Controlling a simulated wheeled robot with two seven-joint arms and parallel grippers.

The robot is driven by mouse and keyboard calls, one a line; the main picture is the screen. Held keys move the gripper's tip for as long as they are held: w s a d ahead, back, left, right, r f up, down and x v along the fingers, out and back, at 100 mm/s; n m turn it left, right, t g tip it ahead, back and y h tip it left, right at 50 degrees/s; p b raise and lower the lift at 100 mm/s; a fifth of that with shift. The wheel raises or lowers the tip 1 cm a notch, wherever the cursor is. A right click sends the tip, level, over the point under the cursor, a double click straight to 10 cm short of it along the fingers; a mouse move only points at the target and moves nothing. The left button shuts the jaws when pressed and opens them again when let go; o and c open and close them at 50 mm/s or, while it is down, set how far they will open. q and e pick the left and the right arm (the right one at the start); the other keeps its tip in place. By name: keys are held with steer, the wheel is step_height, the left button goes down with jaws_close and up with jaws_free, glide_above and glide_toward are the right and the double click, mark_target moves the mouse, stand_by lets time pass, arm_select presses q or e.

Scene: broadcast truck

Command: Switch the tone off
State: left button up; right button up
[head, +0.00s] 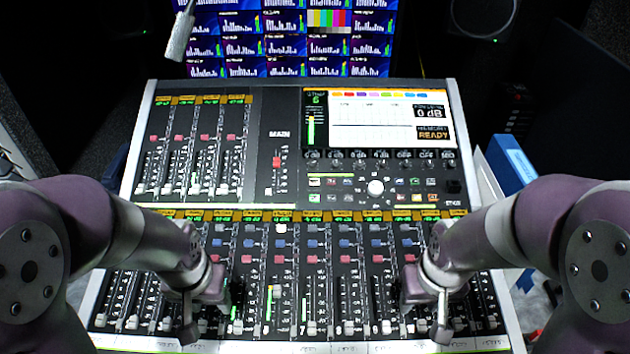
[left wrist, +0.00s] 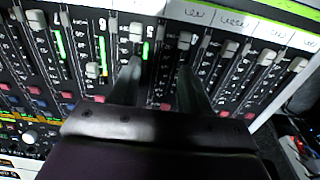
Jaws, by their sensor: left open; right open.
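The mixing console (head: 250,180) fills the middle of the head view. No label reading "tone" is legible, so I cannot tell which control it is. In the upper row of channel buttons, one button (head: 281,228) looks pale and lit, while its neighbours are grey. Blue and red buttons sit in rows below. My left gripper (head: 188,328) is over the faders at the lower left, open and empty. The left wrist view shows its two fingers (left wrist: 157,78) apart above the fader strips. My right gripper (head: 440,330) is over the faders at the lower right, open as well.
The console screen (head: 378,118) shows "0 dB" and "READY". Monitors (head: 290,40) stand behind, and a microphone-like rod (head: 180,32) hangs at the upper left.

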arm_select(q)
jaws_close()
stand_by(1.6)
